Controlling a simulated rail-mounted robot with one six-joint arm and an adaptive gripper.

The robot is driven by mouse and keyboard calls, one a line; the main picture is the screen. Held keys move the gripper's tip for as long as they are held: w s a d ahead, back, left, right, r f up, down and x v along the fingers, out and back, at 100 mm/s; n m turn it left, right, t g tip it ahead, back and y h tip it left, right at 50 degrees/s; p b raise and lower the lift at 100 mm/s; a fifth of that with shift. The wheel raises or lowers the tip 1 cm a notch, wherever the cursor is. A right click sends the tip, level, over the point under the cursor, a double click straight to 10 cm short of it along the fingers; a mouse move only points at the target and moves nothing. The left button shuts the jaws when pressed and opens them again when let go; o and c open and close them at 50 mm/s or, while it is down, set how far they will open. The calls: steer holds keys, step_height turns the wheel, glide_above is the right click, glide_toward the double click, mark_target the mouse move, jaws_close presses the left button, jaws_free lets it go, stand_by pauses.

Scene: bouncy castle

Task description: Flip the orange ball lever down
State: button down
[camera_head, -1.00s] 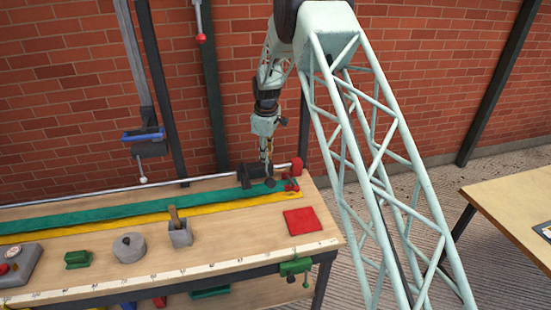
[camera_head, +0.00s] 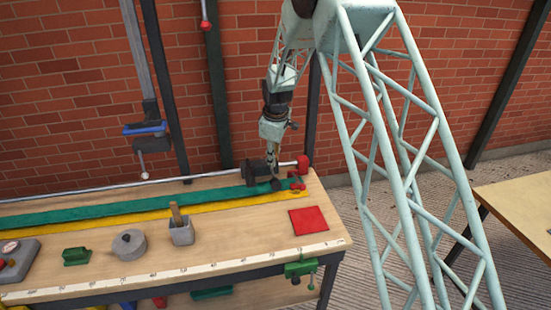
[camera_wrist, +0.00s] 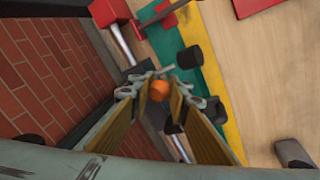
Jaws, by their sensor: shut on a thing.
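The orange ball of the lever (camera_wrist: 158,90) shows in the wrist view between the fingertips of my gripper (camera_wrist: 160,84). My gripper is shut on the ball, with a yellowish pad on each side. A short grey rod shows just beyond the ball. In the head view, my gripper (camera_head: 272,163) points down at the far right end of the workbench, close to a black block (camera_head: 256,173) on the bar. The ball is too small or hidden to make out there, and the lever's angle cannot be told.
The workbench (camera_head: 250,235) carries a long metal bar (camera_head: 120,186) with a red end block (camera_head: 304,165), green (camera_head: 130,209) and yellow strips, and a red square (camera_head: 309,221). A grey pot (camera_head: 182,234) and other tools stand further left. A brick wall rises behind.

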steer(key=shift+s+d+f+b, duration=0.15)
steer(key=shift+s+f+b, duration=0.35)
steer(key=shift+s, duration=0.5)
steer(key=c, duration=3.5)
jaws_free()
steer(key=shift+s+d+f, duration=0.1)
steer(key=shift+s+f, duration=0.6)
steer(key=o, duration=1)
steer(key=shift+c, duration=0.2)
steer(key=shift+o, duration=0.4)
steer(key=shift+w+r, duration=0.2)
steer(key=shift+w, duration=0.1)
steer(key=shift+r, duration=0.1)
